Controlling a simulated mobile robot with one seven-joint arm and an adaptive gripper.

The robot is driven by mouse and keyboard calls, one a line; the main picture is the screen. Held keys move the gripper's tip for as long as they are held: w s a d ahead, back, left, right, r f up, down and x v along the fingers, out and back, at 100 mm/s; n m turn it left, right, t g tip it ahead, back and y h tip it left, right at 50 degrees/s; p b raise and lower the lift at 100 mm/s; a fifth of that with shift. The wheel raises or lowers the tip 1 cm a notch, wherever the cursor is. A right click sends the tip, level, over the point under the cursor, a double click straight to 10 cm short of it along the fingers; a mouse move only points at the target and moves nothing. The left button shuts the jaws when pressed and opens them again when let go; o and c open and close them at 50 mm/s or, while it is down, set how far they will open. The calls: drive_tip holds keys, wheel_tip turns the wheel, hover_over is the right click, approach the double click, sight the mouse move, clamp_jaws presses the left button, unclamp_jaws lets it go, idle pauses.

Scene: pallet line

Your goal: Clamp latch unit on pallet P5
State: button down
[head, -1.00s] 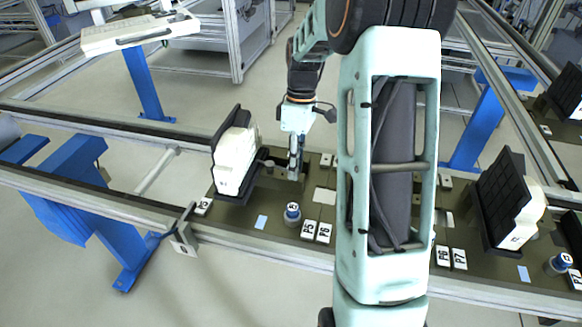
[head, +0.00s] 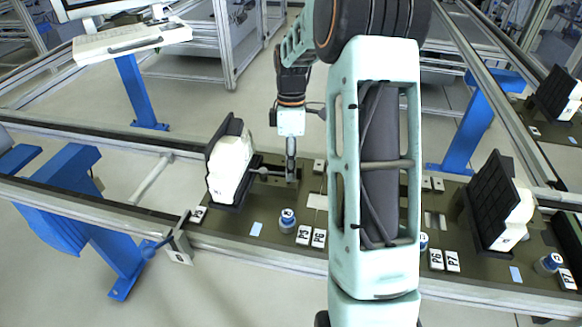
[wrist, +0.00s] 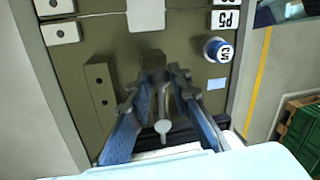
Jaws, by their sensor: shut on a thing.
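The pallet with the P5 label (head: 303,235) is an olive plate on the rail line. A black-backed white unit (head: 230,168) stands upright at its left. A grey clamp latch (head: 270,172) shows as a thin bar between this unit and my gripper (head: 291,178). In the wrist view, my gripper (wrist: 163,90) has its two blue-padded fingers on either side of the grey latch lever (wrist: 162,102), shut on its upper part. The lever's pale round tip (wrist: 162,126) shows between the fingers. The exact contact is partly hidden by the fingertips.
A blue-and-white round knob (head: 287,220) stands on the plate near the front; it also shows in the wrist view (wrist: 217,50). A second black-and-white unit (head: 494,205) stands on the pallet to the right. A keyboard shelf (head: 132,41) is at the back left.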

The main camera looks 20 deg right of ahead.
drive_tip(key=c, duration=1.8)
unclamp_jaws()
drive_tip(key=shift+o, duration=0.2)
drive_tip(key=shift+r, duration=0.15)
wheel_tip(320, 180, up, 12)
drive_tip(key=w, duration=0.2)
drive_tip(key=shift+d+f, duration=0.2)
drive_tip(key=shift+d, duration=0.25)
drive_tip(key=shift+w, duration=0.1)
